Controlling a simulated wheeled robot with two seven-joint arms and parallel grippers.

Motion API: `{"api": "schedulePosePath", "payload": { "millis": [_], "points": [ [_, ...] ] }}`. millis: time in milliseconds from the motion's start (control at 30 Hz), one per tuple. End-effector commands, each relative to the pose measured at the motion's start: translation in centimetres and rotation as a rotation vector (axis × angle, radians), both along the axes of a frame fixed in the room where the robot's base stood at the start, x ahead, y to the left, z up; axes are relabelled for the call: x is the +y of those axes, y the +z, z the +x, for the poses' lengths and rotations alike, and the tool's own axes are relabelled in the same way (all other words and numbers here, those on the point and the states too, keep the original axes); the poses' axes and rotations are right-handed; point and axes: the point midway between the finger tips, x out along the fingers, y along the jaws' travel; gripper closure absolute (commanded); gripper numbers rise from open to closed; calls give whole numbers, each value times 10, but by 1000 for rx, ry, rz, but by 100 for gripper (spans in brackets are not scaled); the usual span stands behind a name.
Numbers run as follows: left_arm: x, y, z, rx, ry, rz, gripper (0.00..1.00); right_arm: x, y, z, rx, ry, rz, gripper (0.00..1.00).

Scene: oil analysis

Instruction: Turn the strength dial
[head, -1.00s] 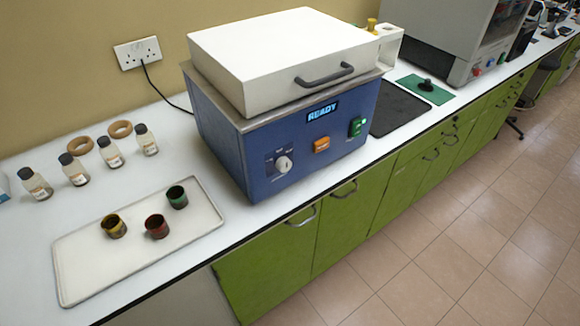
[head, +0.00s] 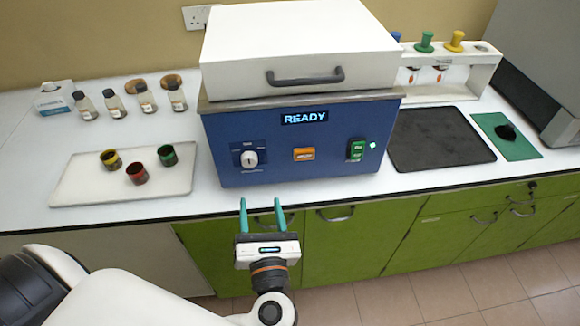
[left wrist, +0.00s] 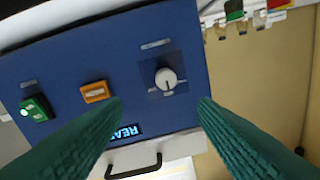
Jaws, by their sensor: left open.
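The strength dial (head: 249,158) is a white round knob on a dark square plate at the left of the blue machine's front (head: 225,130). It also shows in the left wrist view (left wrist: 166,79), upper middle, between and beyond the two green fingers. My left gripper (head: 261,208) is open and empty, in front of and a little below the dial, with its fingers pointing toward the machine. It is apart from the dial. My right gripper is in neither view.
An orange button (head: 304,154) and a green switch (head: 357,150) sit right of the dial. The lit display (head: 305,117) reads READY. A white lid with a grey handle (head: 305,78) tops the machine. A tray (head: 75,190) with three small cups lies left; a dark mat (head: 440,140) lies right.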

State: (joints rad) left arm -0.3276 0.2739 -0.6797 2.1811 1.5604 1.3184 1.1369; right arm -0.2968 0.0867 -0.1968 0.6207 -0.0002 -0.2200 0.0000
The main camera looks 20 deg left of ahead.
Motion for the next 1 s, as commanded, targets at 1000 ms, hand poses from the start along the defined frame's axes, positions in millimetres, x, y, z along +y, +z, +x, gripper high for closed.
{"api": "schedulePosePath", "payload": {
  "millis": [1000],
  "points": [
    [75, 5, 90, -13, 24, -110, 46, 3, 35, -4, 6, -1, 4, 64]
  ]
}}
